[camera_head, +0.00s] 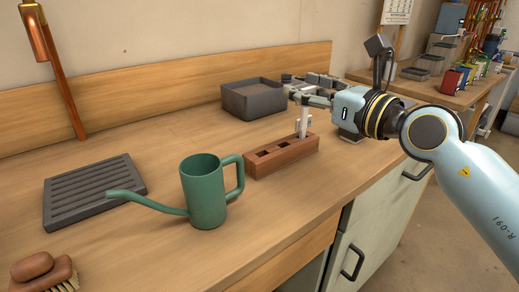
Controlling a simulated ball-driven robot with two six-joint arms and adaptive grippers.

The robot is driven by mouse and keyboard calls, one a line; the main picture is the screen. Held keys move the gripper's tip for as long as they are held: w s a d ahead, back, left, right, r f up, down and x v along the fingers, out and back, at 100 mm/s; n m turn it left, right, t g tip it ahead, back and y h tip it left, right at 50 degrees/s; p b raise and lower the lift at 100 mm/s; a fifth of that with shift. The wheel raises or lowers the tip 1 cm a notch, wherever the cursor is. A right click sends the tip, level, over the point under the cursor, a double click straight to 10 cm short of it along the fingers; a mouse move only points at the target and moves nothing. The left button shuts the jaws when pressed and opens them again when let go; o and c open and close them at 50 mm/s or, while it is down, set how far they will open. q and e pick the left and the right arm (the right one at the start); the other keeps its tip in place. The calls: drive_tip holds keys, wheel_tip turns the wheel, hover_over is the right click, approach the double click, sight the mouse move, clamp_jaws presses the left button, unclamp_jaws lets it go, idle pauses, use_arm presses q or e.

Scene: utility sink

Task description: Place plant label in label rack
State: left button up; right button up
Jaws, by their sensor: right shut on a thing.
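The label rack (281,163) is a reddish-brown wooden block with dark slots in its top, standing near the middle of the bench. My right gripper (304,97) comes in from the right and is shut on the white plant label (303,122). The label hangs upright below the fingers, over the rack's right end. Its lower end meets the rack's top in the picture; I cannot tell whether it is inside the end slot or just above or behind it. My left gripper is not in view.
A green watering can (203,192) stands left of the rack, its spout pointing left toward a dark ribbed tray (93,188). A dark grey box (252,99) sits behind the rack. A brush (44,272) lies at the front left. The wood between the ribbed tray and box is clear.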

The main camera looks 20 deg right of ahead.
drive_tip(key=w+a+f+b, duration=0.1)
drive_tip(key=a+f, duration=0.1)
drive_tip(key=f, duration=0.1)
drive_tip(key=a+f+b, duration=0.1)
drive_tip(key=a+f, duration=0.2)
drive_tip(key=w+a+f+b, duration=0.1)
drive_tip(key=a+f+b, duration=0.1)
drive_tip(key=shift+w+a+f, duration=0.15)
drive_tip(key=shift+w+f, duration=0.15)
drive_tip(key=shift+f, duration=0.1)
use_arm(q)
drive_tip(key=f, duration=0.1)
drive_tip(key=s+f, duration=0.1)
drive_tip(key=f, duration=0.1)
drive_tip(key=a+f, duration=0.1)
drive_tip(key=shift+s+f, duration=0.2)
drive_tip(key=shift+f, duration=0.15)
use_arm(e)
drive_tip(key=shift+r, duration=0.1)
drive_tip(key=o, duration=0.8)
